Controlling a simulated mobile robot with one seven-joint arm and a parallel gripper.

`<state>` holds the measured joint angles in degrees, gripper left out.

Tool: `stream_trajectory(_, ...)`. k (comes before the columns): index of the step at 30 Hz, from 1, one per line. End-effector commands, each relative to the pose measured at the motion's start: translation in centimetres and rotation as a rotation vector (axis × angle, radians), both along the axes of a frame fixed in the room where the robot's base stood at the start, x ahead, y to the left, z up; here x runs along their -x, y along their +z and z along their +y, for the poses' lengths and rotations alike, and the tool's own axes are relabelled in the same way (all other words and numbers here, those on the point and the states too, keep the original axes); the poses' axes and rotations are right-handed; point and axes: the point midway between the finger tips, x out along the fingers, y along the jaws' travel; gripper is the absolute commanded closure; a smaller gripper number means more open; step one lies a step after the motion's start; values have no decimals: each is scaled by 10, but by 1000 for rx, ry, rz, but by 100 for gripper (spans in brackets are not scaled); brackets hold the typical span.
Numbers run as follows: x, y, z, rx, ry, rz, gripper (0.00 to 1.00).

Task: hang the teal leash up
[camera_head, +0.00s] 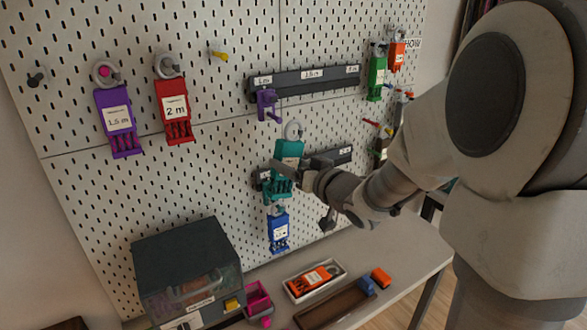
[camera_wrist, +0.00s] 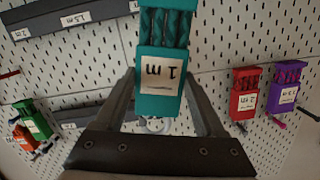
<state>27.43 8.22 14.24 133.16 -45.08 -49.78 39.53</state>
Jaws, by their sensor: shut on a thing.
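The teal leash (camera_head: 288,150) is a card-wrapped bundle with a white label and a grey ring (camera_head: 293,130) at its top. My gripper (camera_head: 300,166) is shut on it, in front of the pegboard's middle. In the wrist view the leash (camera_wrist: 161,92) sits between the two fingers (camera_wrist: 162,100), its label reading 1 m upside down. A pale ring shows below it there. An upper dark rail (camera_head: 310,80) carries labels of 1 m, 1.5 m and 2 m. A lower rail (camera_head: 340,157) is partly hidden behind the leash and my gripper.
Purple (camera_head: 119,122) and red (camera_head: 174,110) leashes hang at left, green (camera_head: 377,75) and orange (camera_head: 397,55) at right. A blue leash (camera_head: 278,232) is below my gripper. A yellow peg (camera_head: 217,54) and black peg (camera_head: 37,77) look bare. A dark bin (camera_head: 185,255) and white tray (camera_head: 300,293) stand below.

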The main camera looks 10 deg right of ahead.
Motion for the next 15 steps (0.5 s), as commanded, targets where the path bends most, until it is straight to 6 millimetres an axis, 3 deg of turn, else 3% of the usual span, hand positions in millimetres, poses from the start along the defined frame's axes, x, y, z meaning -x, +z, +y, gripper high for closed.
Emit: stream_trajectory(15, -35, 0, 12, -1, 0, -2, 95)
